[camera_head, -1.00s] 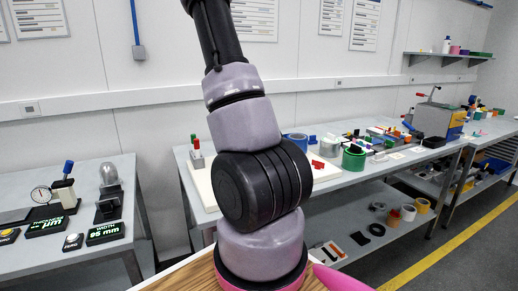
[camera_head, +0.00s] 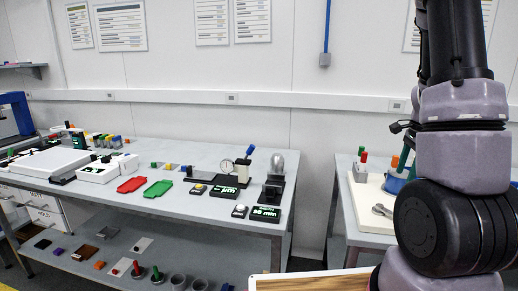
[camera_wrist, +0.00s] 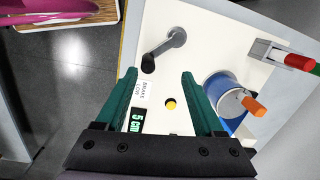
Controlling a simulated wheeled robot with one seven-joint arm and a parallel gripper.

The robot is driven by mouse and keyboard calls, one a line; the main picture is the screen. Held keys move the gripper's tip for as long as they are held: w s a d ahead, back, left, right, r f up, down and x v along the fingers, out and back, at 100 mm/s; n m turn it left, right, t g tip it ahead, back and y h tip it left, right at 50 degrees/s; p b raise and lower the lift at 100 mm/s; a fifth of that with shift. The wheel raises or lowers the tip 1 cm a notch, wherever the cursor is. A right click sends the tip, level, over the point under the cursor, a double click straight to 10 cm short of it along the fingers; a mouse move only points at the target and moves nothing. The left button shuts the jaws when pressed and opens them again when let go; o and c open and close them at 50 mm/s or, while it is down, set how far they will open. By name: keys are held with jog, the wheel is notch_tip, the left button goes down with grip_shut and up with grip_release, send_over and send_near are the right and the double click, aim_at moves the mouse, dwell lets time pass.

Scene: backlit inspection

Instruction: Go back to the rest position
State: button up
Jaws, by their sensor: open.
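My gripper (camera_wrist: 158,95) shows in the wrist view with its two green fingers spread apart and nothing between them. It hangs over a white board that bears a grey crank handle (camera_wrist: 166,45), a yellow button (camera_wrist: 171,104), a small display reading "5 cm" (camera_wrist: 137,120) and a blue-and-white drum (camera_wrist: 225,92) with an orange knob.
The white board (camera_head: 372,218) lies on the right bench. A gap of floor separates the benches. A red-green handle (camera_wrist: 300,63) stands near the fingers' right.

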jog(key=a+r+n+t+y, duration=0.1)
jog(key=a+r+n+t, duration=0.1)
jog(key=a+r+n, duration=0.55)
jog(key=s+a+r+n+t, duration=0.2)
jog(key=s+a+r+n, duration=0.2)
jog(key=s+a+r, duration=0.2)
jog(key=s+a+r+n+t, duration=0.2)
jog(key=s+a+r+n, duration=0.2)
jog(key=s+a+r, duration=0.3)
jog(key=a+r, duration=0.3)
jog(key=r, duration=0.1)
jog(key=shift+a, duration=0.2)
jog(key=shift+r, duration=0.1)
